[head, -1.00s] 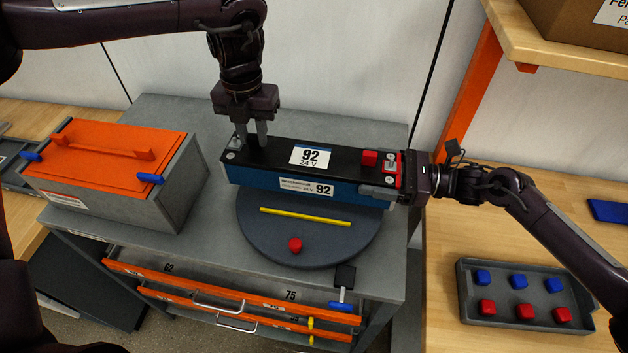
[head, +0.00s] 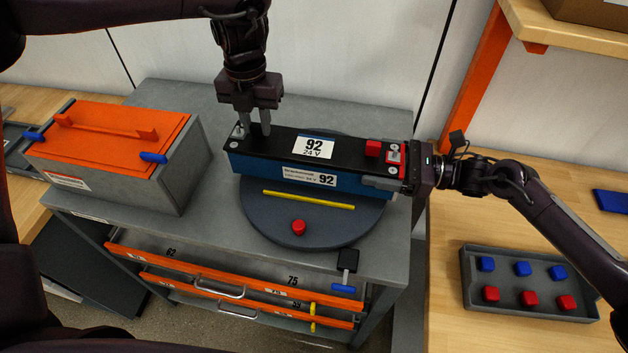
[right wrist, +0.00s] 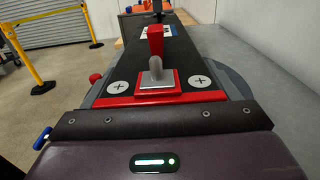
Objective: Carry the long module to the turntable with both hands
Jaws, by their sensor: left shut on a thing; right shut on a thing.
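The long module (head: 345,149) is a blue and black block labelled 92, 24 V. It lies lengthwise at or just over the back part of the round dark turntable (head: 315,228); I cannot tell whether it touches. My left gripper (head: 254,133) points down and is shut on the module's left end. My right gripper (head: 408,170) comes from the right and is shut on the module's right end, by the red fitting. In the right wrist view the module's top (right wrist: 180,62) runs away from my gripper, with a red block and a grey handle on a red plate.
A yellow strip (head: 308,200) and a red knob (head: 298,227) are on the turntable's front part. A grey box with an orange lid (head: 120,128) stands left on the grey cabinet (head: 150,222). A tray (head: 478,299) of blue and red caps lies on the right bench.

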